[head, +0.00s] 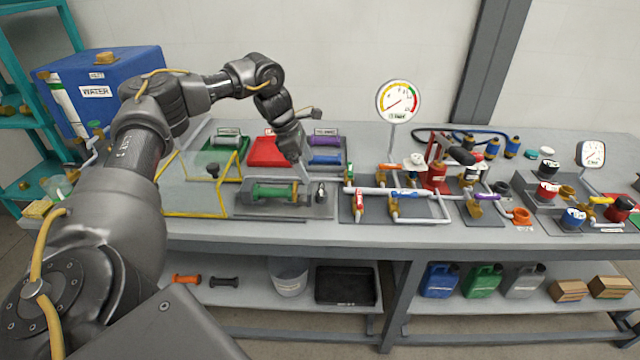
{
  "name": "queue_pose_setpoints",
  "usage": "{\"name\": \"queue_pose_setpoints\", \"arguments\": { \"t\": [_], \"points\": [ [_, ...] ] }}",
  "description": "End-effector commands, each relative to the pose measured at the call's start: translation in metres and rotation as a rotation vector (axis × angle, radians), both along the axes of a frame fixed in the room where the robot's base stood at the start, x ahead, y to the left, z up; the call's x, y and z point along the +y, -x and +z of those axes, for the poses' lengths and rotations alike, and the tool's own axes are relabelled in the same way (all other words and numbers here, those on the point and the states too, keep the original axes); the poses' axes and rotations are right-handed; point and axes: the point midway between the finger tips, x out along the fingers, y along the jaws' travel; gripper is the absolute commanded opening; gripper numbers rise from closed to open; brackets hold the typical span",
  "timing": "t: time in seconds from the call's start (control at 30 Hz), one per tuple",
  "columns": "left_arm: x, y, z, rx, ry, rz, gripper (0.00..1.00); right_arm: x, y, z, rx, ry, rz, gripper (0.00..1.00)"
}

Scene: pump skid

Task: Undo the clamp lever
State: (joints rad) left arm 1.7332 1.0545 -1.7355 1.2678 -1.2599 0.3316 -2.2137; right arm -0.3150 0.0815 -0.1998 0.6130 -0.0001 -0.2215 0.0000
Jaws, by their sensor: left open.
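A grey clamp fixture (290,211) sits on the bench, left of centre, with a green spool-shaped part (272,191) lying in it. A small upright dark and silver piece, seemingly the clamp lever (320,193), stands at the fixture's right end. My left gripper (305,178) points down just left of this piece and right of the green part. It is open and looks empty; its fingers are small here, and I cannot tell whether they touch the lever. My right gripper is not in view.
A yellow-framed clear guard (205,213) stands left of the fixture. Behind it are a red tray (268,151) and colored parts. Right are pipework (400,192) with valves and a tall gauge (398,100). A blue water tank (120,75) is at back left.

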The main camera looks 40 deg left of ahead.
Motion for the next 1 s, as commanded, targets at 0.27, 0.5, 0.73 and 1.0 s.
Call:
{"name": "queue_pose_setpoints", "arguments": {
  "t": [0.27,0.5,0.73,1.0],
  "points": [
    [-0.018,-0.013,-0.049,0.005,-0.002,-0.004,0.93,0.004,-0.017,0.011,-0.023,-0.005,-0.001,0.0],
    [-0.027,-0.02,-0.074,0.002,-0.001,-0.005,0.93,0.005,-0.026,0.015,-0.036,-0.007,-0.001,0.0],
    [-0.029,-0.022,-0.079,0.001,-0.001,-0.005,0.93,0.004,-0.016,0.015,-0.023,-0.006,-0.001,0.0],
    [-0.029,-0.022,-0.079,0.001,-0.001,-0.005,0.76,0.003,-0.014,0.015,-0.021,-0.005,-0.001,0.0]
  ]
}}
